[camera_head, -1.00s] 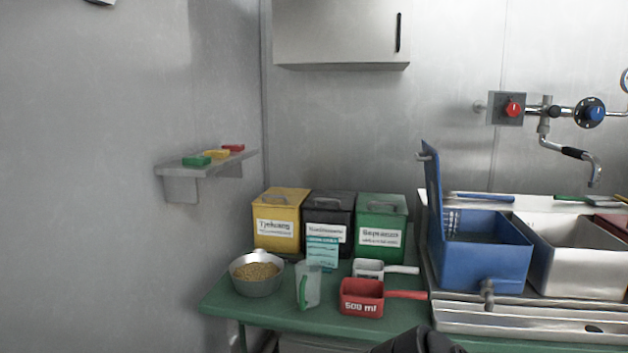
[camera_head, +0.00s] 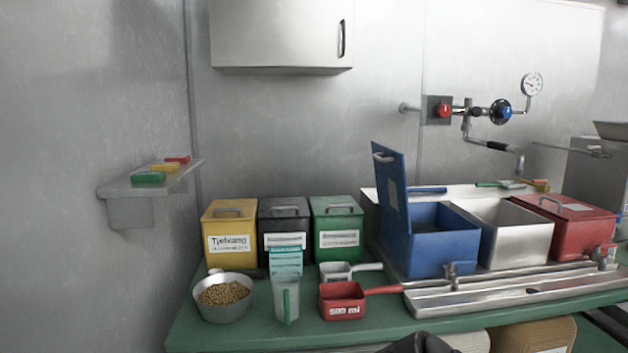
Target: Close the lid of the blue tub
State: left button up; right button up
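The blue tub (camera_head: 430,252) stands in the metal sink unit, right of the middle. Its blue lid (camera_head: 391,190) is hinged at the tub's left side and stands open, nearly upright, with a handle near its top. The tub's inside is visible and looks dark. A dark part, probably one of my arms, shows at the bottom edge; no fingertips can be made out. Neither gripper is clearly seen.
An open metal basin (camera_head: 515,232) and a red lidded tub (camera_head: 566,222) stand right of the blue tub. A red scoop (camera_head: 342,300), a clear jug (camera_head: 286,300) and a bowl of beans (camera_head: 224,296) sit on the green counter. A faucet (camera_head: 495,146) hangs above.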

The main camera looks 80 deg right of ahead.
aim_at(390, 166)
jog(key=z, duration=4.6)
jog(key=i, duration=0.35)
jog(key=u, duration=1.5)
